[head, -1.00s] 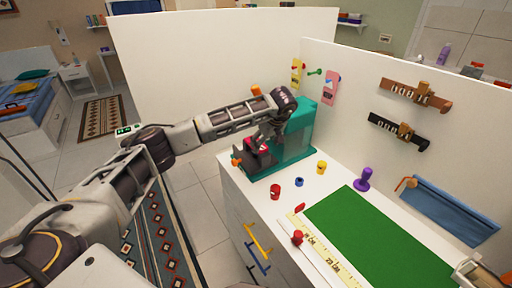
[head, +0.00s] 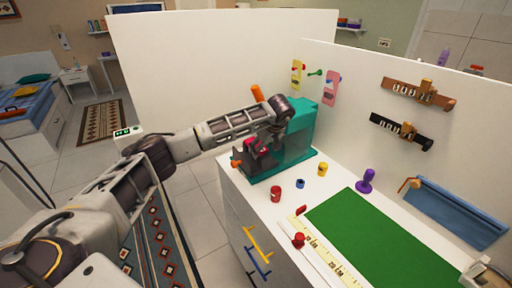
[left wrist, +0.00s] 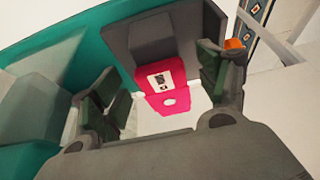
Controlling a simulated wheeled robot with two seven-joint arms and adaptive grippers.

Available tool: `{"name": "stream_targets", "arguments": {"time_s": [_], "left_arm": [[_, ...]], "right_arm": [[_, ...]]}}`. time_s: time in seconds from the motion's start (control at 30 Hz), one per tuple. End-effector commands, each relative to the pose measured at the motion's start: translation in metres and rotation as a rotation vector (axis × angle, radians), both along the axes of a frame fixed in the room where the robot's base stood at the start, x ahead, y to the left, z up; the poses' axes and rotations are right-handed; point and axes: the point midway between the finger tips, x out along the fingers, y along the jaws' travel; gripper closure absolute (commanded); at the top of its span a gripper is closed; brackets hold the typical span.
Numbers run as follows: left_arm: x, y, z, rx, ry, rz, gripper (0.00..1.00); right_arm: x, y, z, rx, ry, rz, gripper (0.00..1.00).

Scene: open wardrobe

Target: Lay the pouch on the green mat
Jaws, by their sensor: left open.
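In the head view the pouch (head: 259,146) is partly hidden by my left gripper (head: 262,138). In the left wrist view my left gripper (left wrist: 160,105) is open, with one finger to each side of the pouch. I cannot tell whether the fingers touch it. The green mat (head: 375,240) lies flat and bare on the white counter to the right. My right gripper does not show.
The teal machine (head: 297,140) stands at the counter's far left end, with an orange handle (head: 257,92) above. A wall panel closes the back.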

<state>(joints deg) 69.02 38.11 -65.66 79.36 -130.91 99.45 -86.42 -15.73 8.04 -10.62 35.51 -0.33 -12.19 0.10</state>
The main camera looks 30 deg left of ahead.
Motion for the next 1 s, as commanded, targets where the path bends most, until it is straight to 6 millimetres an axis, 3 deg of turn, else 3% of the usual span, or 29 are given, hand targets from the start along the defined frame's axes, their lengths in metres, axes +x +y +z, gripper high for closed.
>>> {"name": "stream_targets", "arguments": {"time_s": [0.13,0.5,0.83,1.0], "left_arm": [[0.0,0.0,0.0,0.0,0.0,0.0,0.28],[0.0,0.0,0.0,0.0,0.0,0.0,0.75],[0.0,0.0,0.003,0.0,0.0,0.0,0.76],[0.001,0.0,0.013,0.0,-0.001,0.0,0.76]], "right_arm": [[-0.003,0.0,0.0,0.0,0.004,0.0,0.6],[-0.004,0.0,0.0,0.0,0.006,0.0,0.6],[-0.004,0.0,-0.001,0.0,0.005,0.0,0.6],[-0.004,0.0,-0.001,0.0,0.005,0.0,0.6]]}}
